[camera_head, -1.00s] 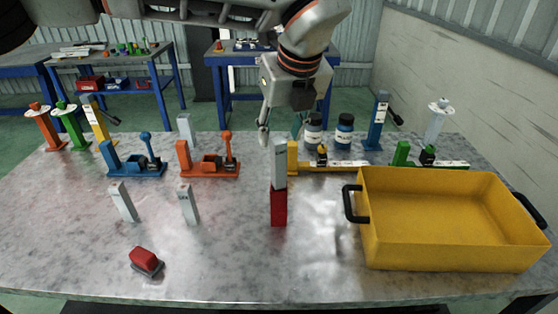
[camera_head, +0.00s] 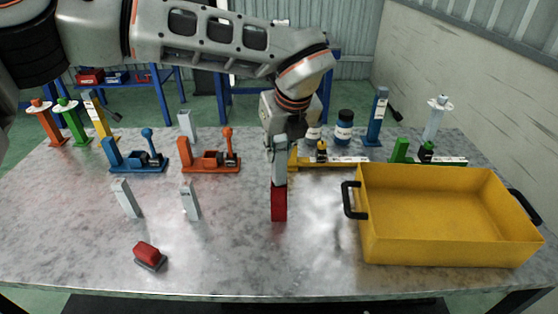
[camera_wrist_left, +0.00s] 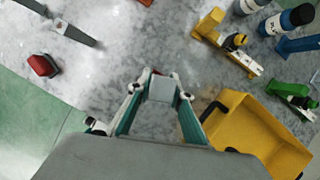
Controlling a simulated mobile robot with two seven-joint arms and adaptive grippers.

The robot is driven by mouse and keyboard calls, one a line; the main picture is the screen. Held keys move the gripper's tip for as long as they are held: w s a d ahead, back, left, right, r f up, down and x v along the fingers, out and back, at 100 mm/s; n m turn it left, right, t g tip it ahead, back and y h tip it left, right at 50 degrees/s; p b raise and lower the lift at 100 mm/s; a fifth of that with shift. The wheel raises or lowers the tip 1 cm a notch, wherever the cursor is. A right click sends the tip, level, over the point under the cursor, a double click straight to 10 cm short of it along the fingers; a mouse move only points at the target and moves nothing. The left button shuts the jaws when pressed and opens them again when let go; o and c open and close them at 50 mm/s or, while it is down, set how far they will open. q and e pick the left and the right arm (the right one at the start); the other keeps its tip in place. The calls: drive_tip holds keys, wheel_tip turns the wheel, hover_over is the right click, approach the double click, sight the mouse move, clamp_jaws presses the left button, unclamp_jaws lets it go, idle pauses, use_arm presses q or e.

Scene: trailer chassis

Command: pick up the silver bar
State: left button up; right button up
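A silver bar (camera_head: 279,168) stands upright on top of a red block (camera_head: 279,204) near the middle of the table. My left gripper (camera_head: 279,141) is right over it, pointing down, with its fingers at the bar's upper part. In the left wrist view the bar's grey top (camera_wrist_left: 162,88) lies between the two fingertips of my left gripper (camera_wrist_left: 158,84). The fingers look open, one on each side, with small gaps to the bar. The bar's upper part is partly hidden by the gripper in the head view. My right gripper is not in view.
Other silver bars (camera_head: 190,200) (camera_head: 126,198) stand to the left. A yellow bin (camera_head: 450,245) is on the right. Blue (camera_head: 138,167) and orange (camera_head: 210,167) fixtures, a yellow fixture (camera_head: 335,162) and bottles (camera_head: 344,128) stand behind. A red-topped piece (camera_head: 147,252) lies front left.

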use_arm(q)
clamp_jaws()
drive_tip(key=shift+r, duration=0.1)
drive_tip(key=shift+r, duration=0.55)
wheel_tip(320, 180, up, 19)
drive_tip(key=shift+b, duration=0.35)
drive_tip(key=shift+f, duration=0.15)
